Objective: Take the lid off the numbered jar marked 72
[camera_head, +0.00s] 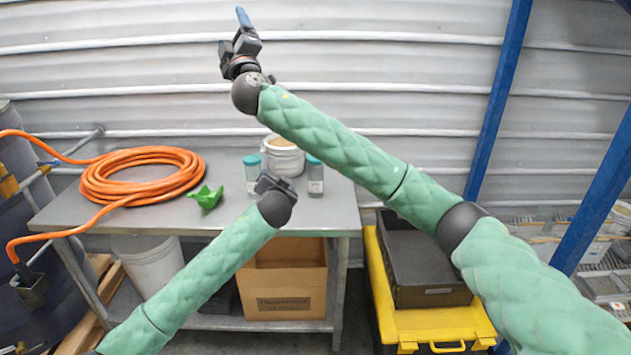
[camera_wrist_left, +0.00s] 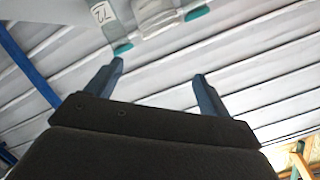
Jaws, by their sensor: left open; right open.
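Two clear jars with teal lids stand at the back of the grey table (camera_head: 120,216). The jar marked 72 (camera_wrist_left: 101,15) shows its label in the left wrist view, upside down, with its teal lid (camera_wrist_left: 122,48) on. It appears to be the right-hand jar (camera_head: 315,181) in the head view. The other jar (camera_head: 252,176) is to its left, and its lid (camera_wrist_left: 197,13) also shows. My left gripper (camera_wrist_left: 157,84) is open and empty, short of the jars; its fingers are mostly hidden in the head view. My right gripper (camera_head: 236,34) is raised before the wall, open and empty.
A white bucket (camera_head: 282,156) stands behind and between the jars. A green crumpled piece (camera_head: 206,197) and a coiled orange hose (camera_head: 140,178) lie on the table's left. A cardboard box (camera_head: 285,285) sits below. Blue posts (camera_head: 497,100) rise at right.

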